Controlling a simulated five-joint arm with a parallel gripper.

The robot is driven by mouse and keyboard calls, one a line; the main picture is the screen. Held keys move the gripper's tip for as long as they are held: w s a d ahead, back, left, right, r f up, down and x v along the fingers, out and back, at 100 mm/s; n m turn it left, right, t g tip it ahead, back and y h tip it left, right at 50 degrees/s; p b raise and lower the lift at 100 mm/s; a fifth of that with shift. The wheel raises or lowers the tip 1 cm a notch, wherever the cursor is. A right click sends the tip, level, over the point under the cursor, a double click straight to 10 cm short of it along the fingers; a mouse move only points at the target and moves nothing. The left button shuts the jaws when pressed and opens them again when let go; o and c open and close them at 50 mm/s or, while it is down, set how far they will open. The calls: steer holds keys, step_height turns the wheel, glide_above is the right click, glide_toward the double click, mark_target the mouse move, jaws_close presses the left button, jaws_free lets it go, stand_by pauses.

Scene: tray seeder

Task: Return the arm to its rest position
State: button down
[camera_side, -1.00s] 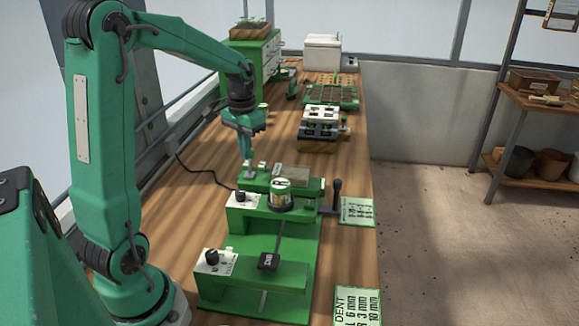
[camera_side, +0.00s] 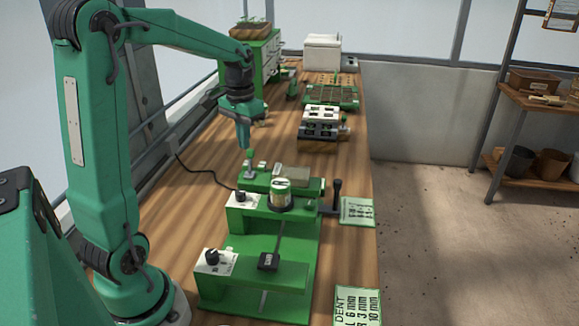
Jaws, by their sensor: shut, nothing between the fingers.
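My arm is green with dark joints and rises from its base at the left. My gripper (camera_side: 248,153) points down and is shut, with nothing seen in it. It is over the far left end of the green seeder (camera_side: 262,240), just above a small knob or switch (camera_side: 251,170). I cannot tell whether the tip touches it. The seeder has a jar-like hopper (camera_side: 280,195), dark dials (camera_side: 212,256) and a black lever (camera_side: 337,193) at its right side.
Beyond the seeder stand a white-topped block (camera_side: 320,122), a green seed tray (camera_side: 332,97), a green cabinet (camera_side: 262,65) and a white box (camera_side: 322,52). Printed cards (camera_side: 357,212) lie along the right table edge.

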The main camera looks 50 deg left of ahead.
steer(key=s+d+r+m+t, duration=0.1)
steer(key=s+d+r+t, duration=0.1)
steer(key=s+d, duration=0.4)
steer(key=s+d+r+m+t, duration=0.1)
steer(key=s+d, duration=0.5)
steer(key=d, duration=0.6)
steer(key=m+t, duration=0.1)
steer(key=t, duration=0.1)
steer(key=shift+d+r+t, duration=0.2)
steer(key=shift+r+t, duration=0.1)
steer(key=shift+r, duration=0.1)
